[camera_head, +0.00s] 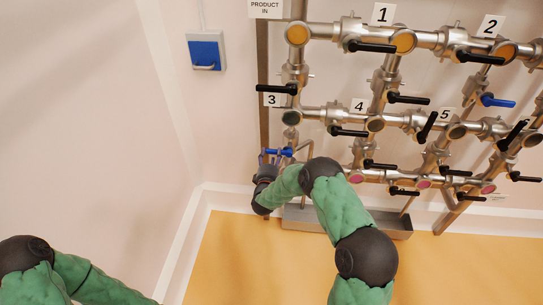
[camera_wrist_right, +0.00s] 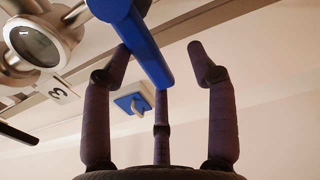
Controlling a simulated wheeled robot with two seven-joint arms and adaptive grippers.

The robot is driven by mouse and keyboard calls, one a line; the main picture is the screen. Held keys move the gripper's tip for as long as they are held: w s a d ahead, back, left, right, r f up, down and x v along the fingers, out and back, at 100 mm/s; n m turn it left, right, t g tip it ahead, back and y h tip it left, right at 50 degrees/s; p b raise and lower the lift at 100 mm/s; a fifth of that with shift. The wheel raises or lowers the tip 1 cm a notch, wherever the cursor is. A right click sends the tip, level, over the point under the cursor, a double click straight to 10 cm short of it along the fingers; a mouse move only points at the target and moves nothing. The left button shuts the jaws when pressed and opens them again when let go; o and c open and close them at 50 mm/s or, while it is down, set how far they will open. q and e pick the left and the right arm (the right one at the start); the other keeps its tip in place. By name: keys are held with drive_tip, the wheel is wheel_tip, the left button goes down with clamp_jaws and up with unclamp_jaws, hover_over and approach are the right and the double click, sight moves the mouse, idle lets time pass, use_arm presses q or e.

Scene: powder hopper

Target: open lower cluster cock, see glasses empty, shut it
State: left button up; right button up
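The pipe cluster on the wall carries several black-handled cocks and round sight glasses. At its lower left is a cock with a blue handle (camera_head: 283,152), below the dark glass (camera_head: 291,118) near label 3. My right gripper (camera_head: 268,157) is at this blue handle. In the right wrist view the blue handle (camera_wrist_right: 146,45) runs between the spread fingers of the open right gripper (camera_wrist_right: 160,55); its end is near the middle finger, contact unclear. A grey sight glass (camera_wrist_right: 33,47) shows beside it. Lower glasses (camera_head: 355,178) look pink, upper ones (camera_head: 297,34) orange. My left gripper is out of view.
A metal trough (camera_head: 305,218) sits under the pipes, partly behind my right arm. A blue wall box (camera_head: 205,52) hangs at upper left. Another blue handle (camera_head: 497,100) is at the right. The left wall and yellow floor (camera_head: 235,260) are clear.

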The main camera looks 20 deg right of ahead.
drive_tip(key=v, duration=1.1)
drive_tip(key=shift+s+a, duration=0.2)
drive_tip(key=shift+f, duration=0.1)
